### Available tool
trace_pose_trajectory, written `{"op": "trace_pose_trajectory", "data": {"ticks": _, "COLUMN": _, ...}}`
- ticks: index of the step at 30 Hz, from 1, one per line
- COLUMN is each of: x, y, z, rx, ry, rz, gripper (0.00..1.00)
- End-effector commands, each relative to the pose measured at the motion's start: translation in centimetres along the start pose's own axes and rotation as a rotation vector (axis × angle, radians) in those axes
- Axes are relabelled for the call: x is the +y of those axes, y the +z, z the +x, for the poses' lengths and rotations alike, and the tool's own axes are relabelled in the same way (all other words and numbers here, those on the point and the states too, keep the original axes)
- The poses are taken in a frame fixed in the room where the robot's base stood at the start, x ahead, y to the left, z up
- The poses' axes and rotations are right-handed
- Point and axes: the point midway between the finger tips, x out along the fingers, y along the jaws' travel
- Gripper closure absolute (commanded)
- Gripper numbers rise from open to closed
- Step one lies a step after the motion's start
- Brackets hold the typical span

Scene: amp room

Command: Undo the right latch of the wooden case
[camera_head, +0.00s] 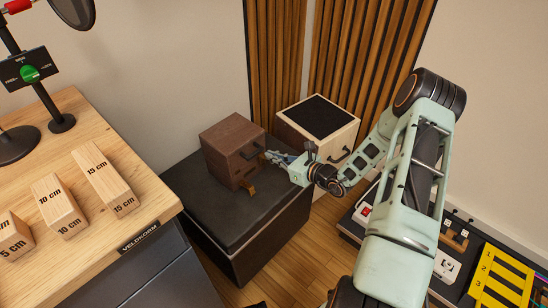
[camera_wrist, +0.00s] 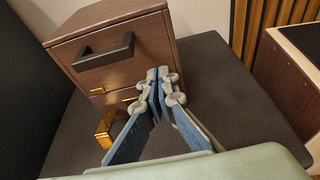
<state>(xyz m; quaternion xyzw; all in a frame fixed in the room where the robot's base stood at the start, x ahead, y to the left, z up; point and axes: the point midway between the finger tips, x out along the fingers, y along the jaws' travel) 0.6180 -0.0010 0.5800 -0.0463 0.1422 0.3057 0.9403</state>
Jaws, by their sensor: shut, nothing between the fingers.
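The dark brown wooden case (camera_head: 226,137) stands on a black padded box. In the wrist view the case (camera_wrist: 146,49) shows its front, with a black handle (camera_wrist: 103,52) and a lid seam below it. A brass latch piece (camera_wrist: 105,127) sticks out low at the left of the front; it also shows in the head view (camera_head: 250,188). Small brass plates (camera_wrist: 97,91) lie near the seam. My gripper (camera_head: 268,156) is at the right part of the front. Its fingertips (camera_wrist: 157,86) are together and empty, and they hide most of the right latch area.
The black padded box (camera_head: 205,212) has clear room in front of the case. A pale wooden cabinet (camera_head: 300,126) with a black top stands close to the right. A wooden desk (camera_head: 110,215) with marked blocks is at the left.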

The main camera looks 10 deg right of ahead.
Motion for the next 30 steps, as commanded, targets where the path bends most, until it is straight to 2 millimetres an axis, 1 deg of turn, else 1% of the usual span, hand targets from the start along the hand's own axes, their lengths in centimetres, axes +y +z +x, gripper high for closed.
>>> {"op": "trace_pose_trajectory", "data": {"ticks": 6, "x": 0.0, "y": 0.0, "z": 0.0, "rx": 0.0, "ry": 0.0, "rz": 0.0, "gripper": 1.0}}
{"op": "trace_pose_trajectory", "data": {"ticks": 11, "x": 0.0, "y": -0.4, "z": 0.1, "rx": 0.0, "ry": 0.0, "rz": 0.001, "gripper": 1.0}}
{"op": "trace_pose_trajectory", "data": {"ticks": 30, "x": 0.1, "y": -3.7, "z": 0.3, "rx": 0.012, "ry": -0.001, "rz": 0.006, "gripper": 1.0}}
